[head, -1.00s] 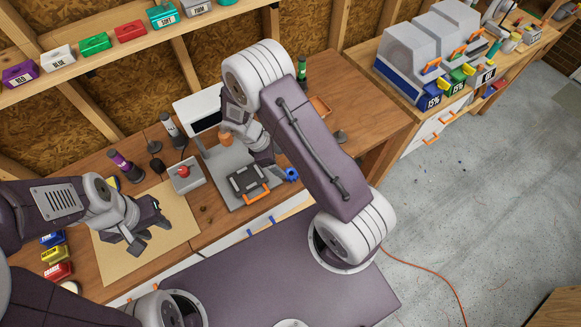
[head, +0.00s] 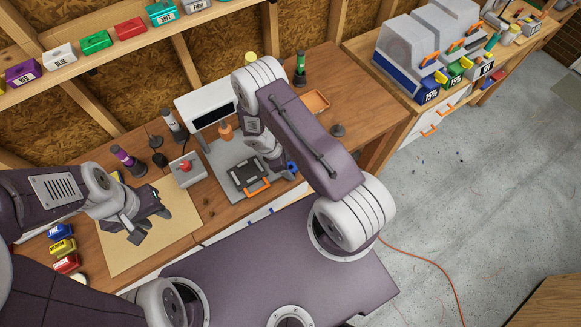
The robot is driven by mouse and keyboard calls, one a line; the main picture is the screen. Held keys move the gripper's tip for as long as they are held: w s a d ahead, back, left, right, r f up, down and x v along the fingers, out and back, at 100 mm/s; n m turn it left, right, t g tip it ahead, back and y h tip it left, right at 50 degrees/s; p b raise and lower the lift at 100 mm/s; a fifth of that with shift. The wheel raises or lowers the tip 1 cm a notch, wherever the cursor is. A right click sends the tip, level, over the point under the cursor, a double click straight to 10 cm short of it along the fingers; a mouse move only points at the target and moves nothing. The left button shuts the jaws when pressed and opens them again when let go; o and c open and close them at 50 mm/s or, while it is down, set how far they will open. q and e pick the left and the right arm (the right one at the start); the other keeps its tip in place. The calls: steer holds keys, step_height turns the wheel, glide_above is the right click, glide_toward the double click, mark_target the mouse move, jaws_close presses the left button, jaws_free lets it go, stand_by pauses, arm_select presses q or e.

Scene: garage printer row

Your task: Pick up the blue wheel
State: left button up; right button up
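The blue wheel (head: 292,167) is a small blue round piece at the right edge of the grey printer plate on the bench. It is partly hidden by my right gripper (head: 284,171), which is down right beside it. I cannot tell whether the fingers touch the wheel or how far apart they are. My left gripper (head: 150,222) is open and empty over the tan mat (head: 182,218).
A red-button box (head: 187,169) and an orange tray (head: 316,102) are on the bench. Small coloured boxes (head: 61,247) stand at left. Bare wood lies right of the plate.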

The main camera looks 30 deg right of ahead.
steer(key=shift+s, duration=0.1)
steer(key=c, duration=1)
steer(key=shift+c, duration=0.6)
steer(key=shift+r, duration=0.45)
steer(key=r, duration=0.1)
steer(key=r+b, duration=0.1)
steer(key=shift+w+r, duration=0.2)
steer(key=shift+r, duration=0.2)
steer(key=s+a+r+b, duration=0.1)
steer(key=s+r+b, duration=0.2)
steer(key=s+r, duration=0.4)
steer(key=s, duration=0.4)
steer(key=shift+s+a+r+b, duration=0.2)
steer(key=shift+s+a+b, duration=0.15)
